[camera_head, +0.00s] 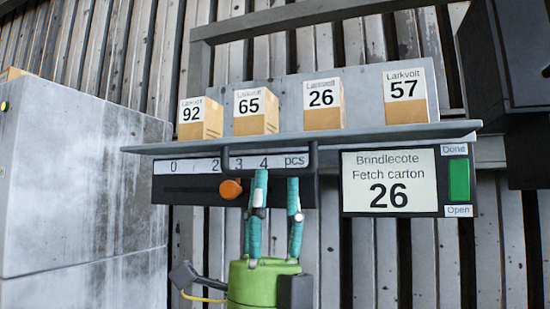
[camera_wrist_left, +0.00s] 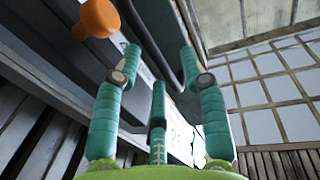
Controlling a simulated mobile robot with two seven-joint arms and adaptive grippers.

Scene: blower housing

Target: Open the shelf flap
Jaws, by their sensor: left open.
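The shelf flap (camera_head: 400,131) appears as a long grey panel in front of several cartons. A black bar handle (camera_head: 313,158) hangs below it. In the wrist view the dark handle bar (camera_wrist_left: 150,40) runs between the two side fingertips. My left gripper (camera_head: 277,178), green with teal fingers, points up at the handle from below. It is open, with nothing gripped. I cannot tell whether the fingers touch the bar. My right gripper is not in view.
Cartons marked 92 (camera_head: 201,118), 65 (camera_head: 256,112), 26 (camera_head: 324,106) and 57 (camera_head: 410,97) stand on the shelf. Below are an orange knob (camera_head: 231,189), a scale strip, a sign (camera_head: 389,181) and a green switch (camera_head: 459,180). A grey cabinet (camera_head: 75,180) stands left.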

